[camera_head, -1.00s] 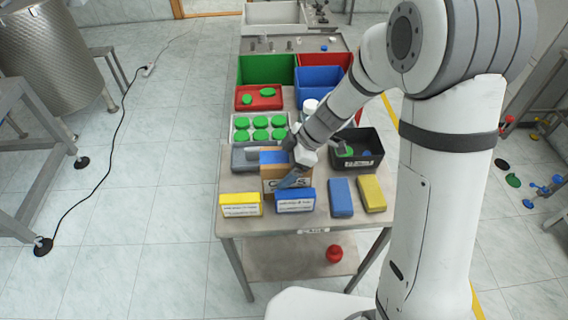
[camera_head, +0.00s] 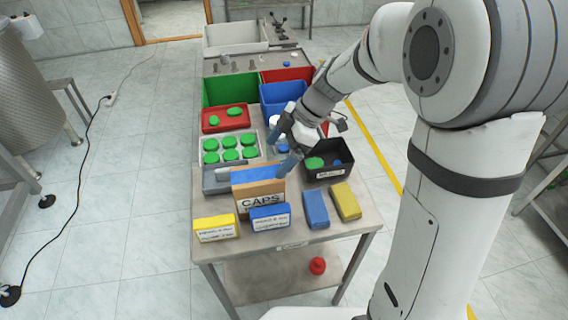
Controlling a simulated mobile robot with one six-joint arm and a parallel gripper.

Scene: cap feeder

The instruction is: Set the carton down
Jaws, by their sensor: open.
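The carton (camera_head: 262,198) is a brown box marked CAPS with a blue top. It stands upright on the metal table (camera_head: 355,222), behind a small blue box. My gripper (camera_head: 287,163) is open, above and just right of the carton's top at its back right. It looks clear of the carton, though its far finger is hard to make out.
A yellow box (camera_head: 216,229) and a blue box (camera_head: 270,219) stand at the front. Flat blue (camera_head: 316,209) and yellow (camera_head: 346,201) boxes lie right. A black bin (camera_head: 328,174) is behind them. A tray of green caps (camera_head: 258,153) stands behind the carton.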

